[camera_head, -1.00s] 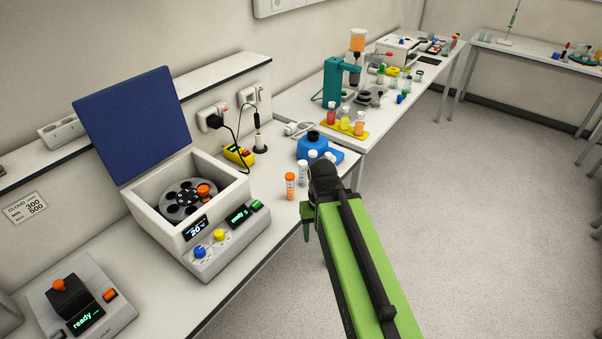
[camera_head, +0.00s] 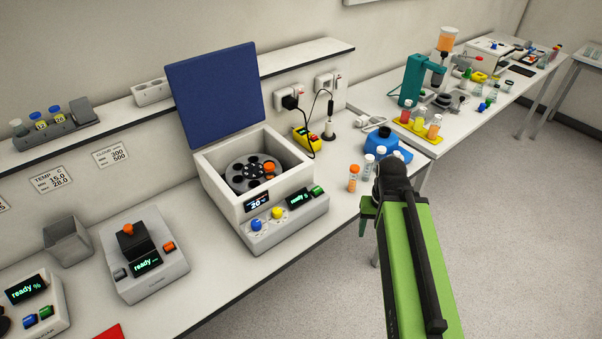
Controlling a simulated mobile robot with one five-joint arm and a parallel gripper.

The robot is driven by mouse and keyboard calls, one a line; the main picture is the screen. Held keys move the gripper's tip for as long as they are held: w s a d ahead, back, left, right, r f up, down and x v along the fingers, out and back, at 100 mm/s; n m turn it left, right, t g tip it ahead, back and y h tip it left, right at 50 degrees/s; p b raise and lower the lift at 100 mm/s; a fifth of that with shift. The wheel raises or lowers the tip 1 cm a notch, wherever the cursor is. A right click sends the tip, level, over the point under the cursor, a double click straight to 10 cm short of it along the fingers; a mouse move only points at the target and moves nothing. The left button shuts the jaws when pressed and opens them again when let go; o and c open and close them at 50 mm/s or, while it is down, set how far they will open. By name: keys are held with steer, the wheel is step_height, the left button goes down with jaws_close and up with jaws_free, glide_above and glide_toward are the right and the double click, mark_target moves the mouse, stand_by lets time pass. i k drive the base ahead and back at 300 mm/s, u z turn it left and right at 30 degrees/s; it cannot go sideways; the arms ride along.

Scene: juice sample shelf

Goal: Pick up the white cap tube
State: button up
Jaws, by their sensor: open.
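Two white-cap tubes stand upright on the bench beside my gripper, a nearer one (camera_head: 368,166) and a farther one (camera_head: 381,153). An orange-cap tube (camera_head: 354,177) stands just left of them. My gripper (camera_head: 369,218) is at the bench's front edge, right of and nearer than these tubes. It is open, with one green finger showing; the other is hidden by my arm. It holds nothing that I can see.
An open centrifuge (camera_head: 230,205) with a raised blue lid stands left of the tubes. A blue device (camera_head: 398,150) sits close behind them. A yellow tray (camera_head: 418,131) with coloured bottles is farther right. The floor (camera_head: 510,220) right of my arm is clear.

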mark_target(370, 158)
steer(key=z, duration=5.7)
steer(key=i, duration=0.15)
steer(key=z, duration=3)
steer(key=k, duration=1.6)
steer(key=z, duration=1.35)
steer(key=i, duration=1.05)
steer(key=u, duration=0.1)
